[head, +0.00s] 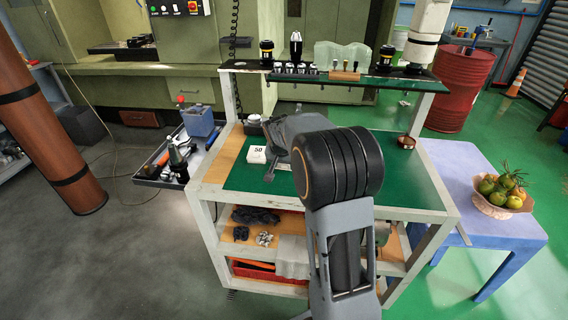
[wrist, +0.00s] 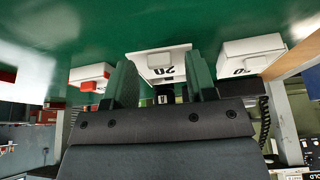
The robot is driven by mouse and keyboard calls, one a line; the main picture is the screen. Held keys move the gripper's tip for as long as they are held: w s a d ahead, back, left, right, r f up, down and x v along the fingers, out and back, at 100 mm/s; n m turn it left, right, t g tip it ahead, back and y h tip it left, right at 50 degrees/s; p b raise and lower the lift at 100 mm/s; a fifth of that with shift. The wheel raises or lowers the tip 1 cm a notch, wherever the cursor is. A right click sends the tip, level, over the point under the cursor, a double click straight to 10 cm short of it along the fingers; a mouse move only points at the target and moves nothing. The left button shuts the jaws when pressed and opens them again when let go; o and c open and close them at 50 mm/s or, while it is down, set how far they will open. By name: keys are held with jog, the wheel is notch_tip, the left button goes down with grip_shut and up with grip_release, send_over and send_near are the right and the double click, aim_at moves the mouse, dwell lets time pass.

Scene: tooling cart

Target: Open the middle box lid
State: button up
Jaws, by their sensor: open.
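In the wrist view, which looks upside down, three small white boxes stand in a row on the green cart top. The middle box (wrist: 160,60) is marked 20 and has a small knob on its face. Its lid looks shut. My gripper (wrist: 162,66) is open, with one green finger on each side of the middle box's near part. I cannot tell whether the fingers touch it. The box marked 50 (wrist: 250,56) is on the right and also shows in the head view (head: 257,154). The left box (wrist: 90,76) has red on it. My arm hides much of the row in the head view.
The green cart top (head: 415,185) is clear to the right, with a small round tin (head: 406,142) near the back. A raised shelf (head: 400,80) with tool holders runs along the back. A blue table (head: 460,190) with a fruit bowl (head: 500,205) stands at right.

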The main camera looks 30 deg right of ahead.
jog(key=v, duration=1.3)
jog(key=shift+s+r, duration=0.15)
jog(key=shift+r, duration=0.05)
jog(key=shift+r+p, duration=0.1)
jog(key=shift+p, duration=0.2)
jog(key=p+x, duration=0.2)
jog(key=x, duration=1.2)
jog(key=shift+a, duration=0.1)
grip_shut()
